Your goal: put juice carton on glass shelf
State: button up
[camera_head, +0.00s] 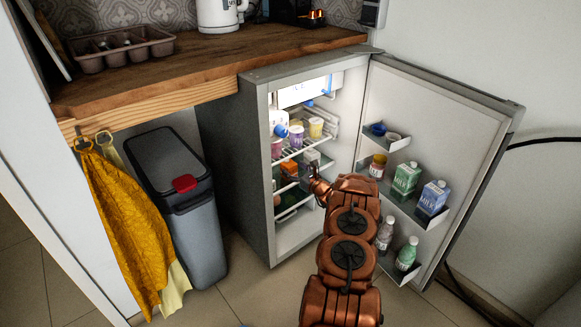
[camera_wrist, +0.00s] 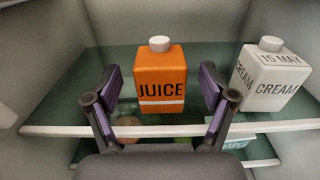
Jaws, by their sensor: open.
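The orange juice carton (camera_wrist: 161,82) with a white cap stands upright on the glass shelf (camera_wrist: 68,118) inside the fridge. It also shows in the head view (camera_head: 289,168), small and partly crowded by other items. My gripper (camera_wrist: 162,92) is open, with one purple-padded finger on either side of the carton's front in the wrist view. The fingers appear in front of the carton, and I cannot tell whether they touch it. In the head view my gripper (camera_head: 318,185) reaches into the fridge opening, its fingertips hard to make out.
A white cream carton (camera_wrist: 271,77) stands on the same shelf, right of the juice. A wire shelf above holds several cups (camera_head: 296,136). The open fridge door (camera_head: 437,112) on the right carries milk cartons (camera_head: 406,178) and bottles. A grey bin (camera_head: 178,190) stands left of the fridge.

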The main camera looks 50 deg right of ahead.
jog(key=s+a+p, duration=0.1)
jog(key=s+p, duration=0.1)
jog(key=s, duration=0.7)
jog(key=shift+s+f, duration=0.1)
dwell(0.5)
